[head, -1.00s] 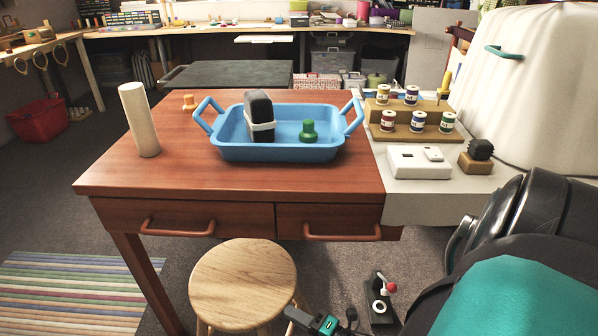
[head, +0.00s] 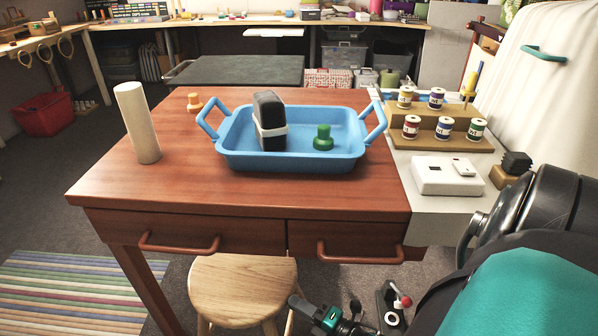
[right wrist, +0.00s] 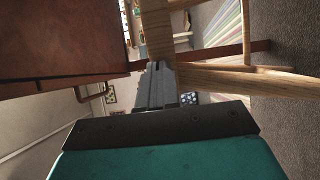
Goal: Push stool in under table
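The round wooden stool (head: 240,290) stands at the front of the brown table (head: 230,190). The back edge of its seat is hidden behind the table's drawer front, so it is partly under the table. My right gripper (head: 298,303) is low beside the stool's right side in the head view. In the right wrist view its grey fingers (right wrist: 157,82) are together, with nothing seen between them. They point at a stool leg (right wrist: 156,32) and seem to be against or very near it; exact contact is unclear. My left gripper is not in view.
A blue tray (head: 290,161) with a dark block and a green piece sits on the table, beside a pale cylinder (head: 137,122). Two drawer handles (head: 180,249) stick out above the stool. A striped rug (head: 70,290) lies left; a small object (head: 392,302) stands right.

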